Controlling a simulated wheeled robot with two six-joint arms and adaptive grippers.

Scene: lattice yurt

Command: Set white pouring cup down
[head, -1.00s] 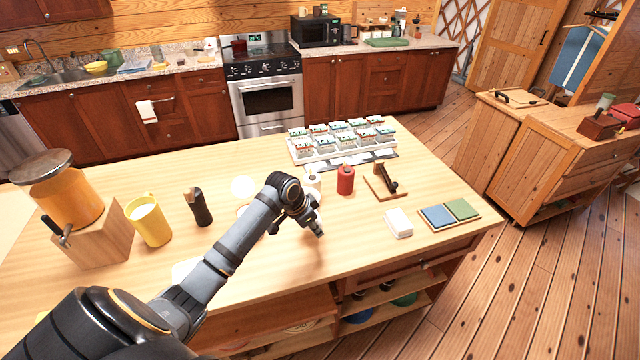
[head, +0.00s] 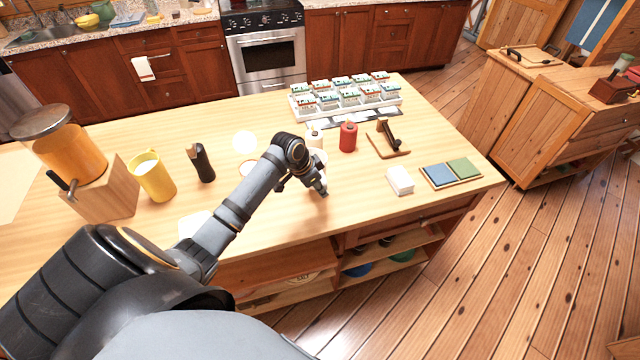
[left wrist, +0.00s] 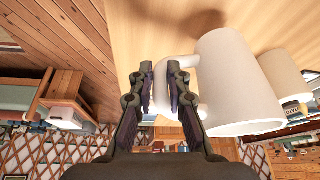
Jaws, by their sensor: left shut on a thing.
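The white pouring cup (left wrist: 235,85) fills the right of the left wrist view. My left gripper (left wrist: 160,68) is shut on its handle, with one finger on each side. In the head view the same gripper (head: 321,188) is low over the front part of the wooden island top (head: 270,215). The cup is mostly hidden behind my wrist there. A shadow lies on the wood by the cup in the wrist view; I cannot tell whether its base touches. My right gripper is out of view.
A red cylinder (head: 348,137) and a small pale cylinder (head: 315,138) stand just behind my wrist. A white block (head: 400,180) and a blue-green tile tray (head: 450,173) lie to the right. A dark grinder-like piece (head: 201,163) and yellow mug (head: 152,177) stand left.

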